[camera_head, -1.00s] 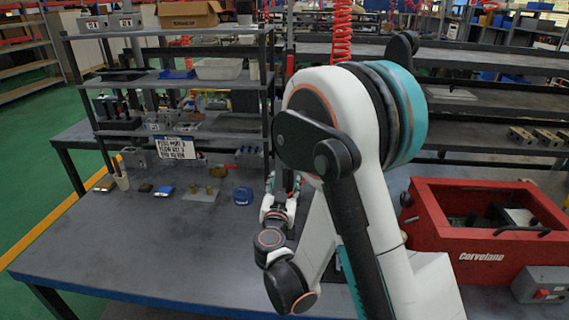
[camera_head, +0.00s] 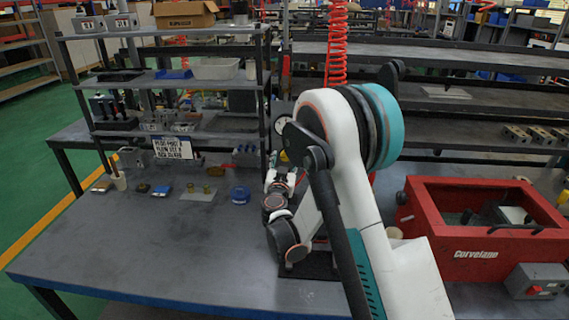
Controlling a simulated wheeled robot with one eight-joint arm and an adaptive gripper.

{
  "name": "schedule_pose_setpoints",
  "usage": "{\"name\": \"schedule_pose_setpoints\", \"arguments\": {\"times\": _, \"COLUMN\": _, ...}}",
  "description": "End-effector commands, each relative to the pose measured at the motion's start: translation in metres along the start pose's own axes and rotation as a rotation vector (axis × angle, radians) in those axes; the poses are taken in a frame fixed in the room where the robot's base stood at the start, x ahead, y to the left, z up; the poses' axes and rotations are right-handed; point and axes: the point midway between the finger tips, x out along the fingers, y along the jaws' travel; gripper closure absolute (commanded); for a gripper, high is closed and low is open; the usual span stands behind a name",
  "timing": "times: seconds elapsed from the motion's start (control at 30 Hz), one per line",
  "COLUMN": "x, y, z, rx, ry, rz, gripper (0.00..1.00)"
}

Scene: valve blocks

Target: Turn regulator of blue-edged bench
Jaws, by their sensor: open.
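The blue-edged bench (camera_head: 130,240) has a dark grey top and a blue front edge. My gripper (camera_head: 280,172) is small in view, over the bench's far part, in front of the shelf rack's right post. It is open, with nothing visible in it. My own arm hides much of the bench's right middle.
A shelf rack (camera_head: 175,80) stands along the back. A blue round item (camera_head: 240,195) and several small fittings lie before it. A red toolbox (camera_head: 480,255) and a grey box with a red switch (camera_head: 537,281) are at the right. The bench's left front is clear.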

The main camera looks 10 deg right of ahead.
Motion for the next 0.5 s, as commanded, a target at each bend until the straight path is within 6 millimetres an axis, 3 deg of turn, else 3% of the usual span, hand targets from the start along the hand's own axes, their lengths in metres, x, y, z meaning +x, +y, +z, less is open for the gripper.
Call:
{"name": "schedule_pose_setpoints", "arguments": {"times": 0.4, "x": 0.0091, "y": -0.0001, "z": -0.0005, "rx": 0.000, "ry": 0.000, "rz": 0.000, "gripper": 0.50}}
{"name": "schedule_pose_setpoints", "arguments": {"times": 0.43, "x": 0.0091, "y": -0.0001, "z": -0.0006, "rx": 0.000, "ry": 0.000, "rz": 0.000, "gripper": 0.52}}
{"name": "schedule_pose_setpoints", "arguments": {"times": 0.5, "x": 0.0091, "y": -0.0002, "z": -0.0005, "rx": 0.000, "ry": 0.000, "rz": 0.000, "gripper": 0.68}}
